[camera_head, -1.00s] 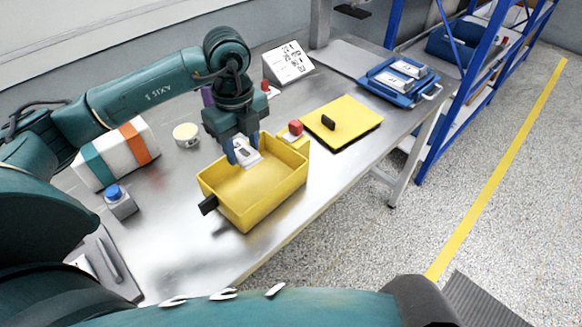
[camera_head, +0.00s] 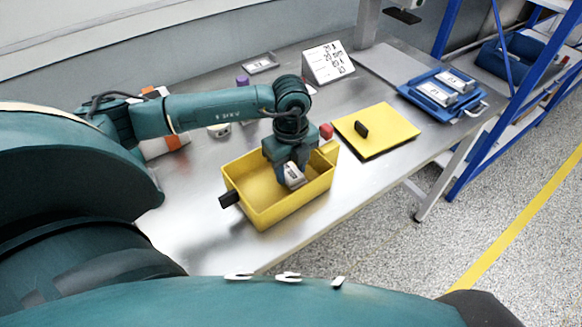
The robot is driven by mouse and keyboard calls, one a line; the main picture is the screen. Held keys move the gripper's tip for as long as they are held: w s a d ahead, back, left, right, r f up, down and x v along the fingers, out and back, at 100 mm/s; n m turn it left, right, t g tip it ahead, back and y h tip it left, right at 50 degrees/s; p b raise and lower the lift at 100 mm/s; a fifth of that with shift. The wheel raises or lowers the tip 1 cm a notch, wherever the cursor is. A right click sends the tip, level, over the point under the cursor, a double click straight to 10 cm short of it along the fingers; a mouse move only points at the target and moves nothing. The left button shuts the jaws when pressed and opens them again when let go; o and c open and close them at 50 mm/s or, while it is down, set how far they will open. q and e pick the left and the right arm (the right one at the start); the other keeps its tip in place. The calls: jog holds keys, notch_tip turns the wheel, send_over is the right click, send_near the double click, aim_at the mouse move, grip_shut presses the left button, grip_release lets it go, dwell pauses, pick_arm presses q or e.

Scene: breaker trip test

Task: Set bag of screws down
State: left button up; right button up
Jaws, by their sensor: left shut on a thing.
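My left gripper (camera_head: 291,172) points down over the right part of the open yellow bin (camera_head: 248,207). It is shut on a small grey-white item with a dark label, which I take as the bag of screws (camera_head: 294,176). The item hangs tilted within the outline of the bin. I cannot tell whether it touches the floor of the bin. The rest of the bin looks empty. My right gripper is out of view.
A yellow lidded case (camera_head: 390,127) with a black handle lies right of the bin. A red button (camera_head: 326,131) stands at the bin's back corner. A blue tray (camera_head: 443,96) with labelled items, a number card (camera_head: 327,63) and a purple item (camera_head: 242,81) are farther back.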

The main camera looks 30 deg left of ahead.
aim_at(291, 173)
pick_arm(q)
jog(key=shift+f, duration=0.2)
jog(key=shift+f, duration=0.15)
jog(key=o, duration=1)
jog(key=shift+r, duration=0.35)
notch_tip(291, 173, up, 12)
jog(key=shift+f, duration=0.15)
